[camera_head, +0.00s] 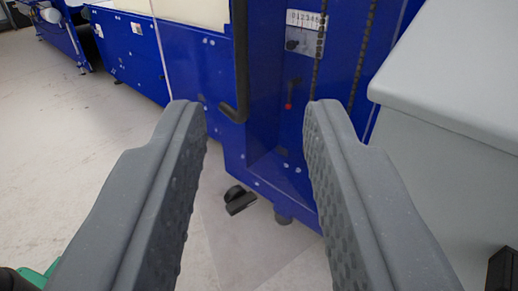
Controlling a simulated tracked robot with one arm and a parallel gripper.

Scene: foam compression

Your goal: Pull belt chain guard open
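My gripper (256,112) is open, with its two grey ribbed fingers wide apart and nothing visible between them. Beyond the fingertips stands a blue machine frame (265,75). Two dark chains run down it, one left (318,62) and one right (360,55). A black bar-like handle (240,65) with a bent lower end shows between the fingertips, apart from them. Faint thin edges near the handle and chains suggest a clear panel, possibly the chain guard; I cannot tell its outline or whether it is open.
A numbered scale plate (306,34) and a red-tipped lever (289,95) sit on the frame. A grey cabinet (450,70) stands close on the right. A black foot or pedal (239,200) is low by the floor. Pale floor (75,130) is free at left.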

